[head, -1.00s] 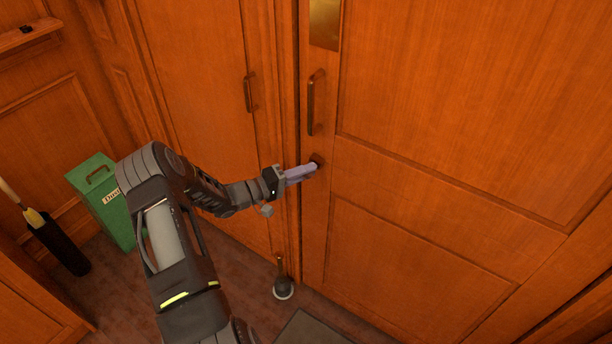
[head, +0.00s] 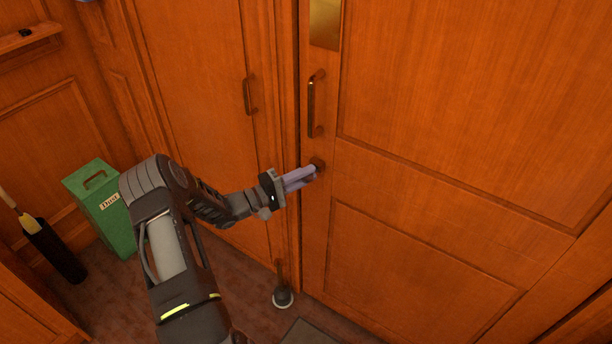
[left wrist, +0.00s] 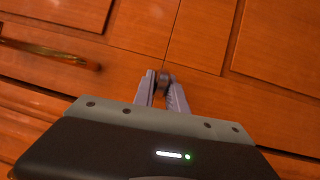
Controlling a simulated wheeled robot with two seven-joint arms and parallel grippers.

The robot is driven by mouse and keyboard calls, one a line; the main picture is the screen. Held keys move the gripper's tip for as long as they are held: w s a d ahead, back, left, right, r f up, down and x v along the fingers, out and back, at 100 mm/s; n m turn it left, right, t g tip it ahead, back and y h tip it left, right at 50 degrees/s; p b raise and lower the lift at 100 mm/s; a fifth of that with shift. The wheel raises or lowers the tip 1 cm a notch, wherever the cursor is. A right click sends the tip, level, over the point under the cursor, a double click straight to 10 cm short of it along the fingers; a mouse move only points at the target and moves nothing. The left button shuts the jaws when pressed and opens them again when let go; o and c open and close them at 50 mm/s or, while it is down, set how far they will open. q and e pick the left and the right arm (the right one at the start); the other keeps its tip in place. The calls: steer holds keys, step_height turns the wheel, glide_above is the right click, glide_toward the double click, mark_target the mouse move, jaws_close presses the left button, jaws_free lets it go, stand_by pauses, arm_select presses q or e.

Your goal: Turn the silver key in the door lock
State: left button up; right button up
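The wooden door (head: 430,110) fills the right of the head view. Its dark round lock (head: 318,163) sits below a dark bar handle (head: 316,105). My left gripper (head: 312,172) reaches in from the left, its pale fingers at the lock. In the left wrist view, the fingertips (left wrist: 161,77) close in on a small dark-grey piece (left wrist: 163,82), which looks like the silver key's head in front of the lock. Most of the key is hidden by the fingers; its exact angle cannot be seen. My right gripper is in neither view.
A green dust bin (head: 105,210) and a dark holder with a stick (head: 52,248) stand at the left wall. A small round object (head: 283,298) stands on the floor by the door's foot, near a dark mat (head: 308,334). Another panel with a handle (head: 249,96) adjoins the door.

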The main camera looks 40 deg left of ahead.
arm_select(q)
steer(key=o, duration=0.4)
steer(key=shift+o, duration=0.2)
steer(key=b+v, duration=0.2)
steer(key=v, duration=0.5)
steer(key=shift+s+a, duration=0.15)
steer(key=shift+s, duration=0.2)
steer(key=shift+f, duration=0.1)
